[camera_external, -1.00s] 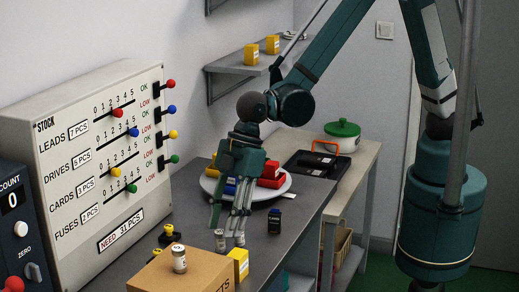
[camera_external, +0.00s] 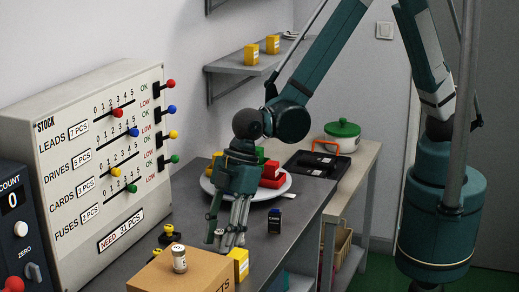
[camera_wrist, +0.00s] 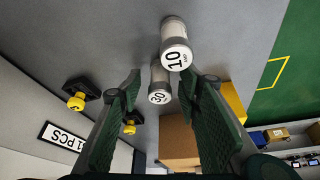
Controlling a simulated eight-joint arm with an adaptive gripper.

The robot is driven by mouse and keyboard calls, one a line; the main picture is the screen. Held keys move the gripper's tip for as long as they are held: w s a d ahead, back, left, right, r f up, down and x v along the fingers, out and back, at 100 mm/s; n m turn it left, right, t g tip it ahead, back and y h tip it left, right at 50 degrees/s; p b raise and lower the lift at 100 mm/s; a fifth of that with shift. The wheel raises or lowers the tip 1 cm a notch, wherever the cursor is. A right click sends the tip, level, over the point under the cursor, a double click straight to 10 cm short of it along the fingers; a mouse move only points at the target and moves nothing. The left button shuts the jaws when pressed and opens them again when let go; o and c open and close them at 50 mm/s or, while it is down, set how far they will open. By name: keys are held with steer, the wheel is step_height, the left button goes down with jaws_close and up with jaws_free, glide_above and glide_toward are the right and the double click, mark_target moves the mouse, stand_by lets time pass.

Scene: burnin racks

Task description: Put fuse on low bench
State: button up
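My gripper (camera_external: 229,238) points down at the dark bench (camera_external: 255,255), close to a small silver fuse (camera_external: 219,235). In the wrist view its green fingers (camera_wrist: 160,88) are apart. Two silver cylindrical fuses show there: one marked 30 (camera_wrist: 159,80) between the fingertips, and one marked 10 (camera_wrist: 175,42) just beyond them. I cannot tell whether a finger touches either. A lighter bench (camera_external: 366,160), apparently the low bench, stands at the back right.
A yellow box (camera_external: 239,262) stands beside the cardboard box. A dark small block (camera_external: 274,220) is right of my gripper. A plate (camera_external: 287,185) with coloured pieces is behind. The stock panel (camera_external: 90,150) rises at left.

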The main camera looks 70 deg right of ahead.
mark_target(220, 232)
steer(key=c, duration=1)
steer(key=shift+c, duration=0.2)
steer(key=shift+r, duration=0.15)
steer(key=shift+r+p, duration=0.5)
steer(key=shift+r, duration=4.4)
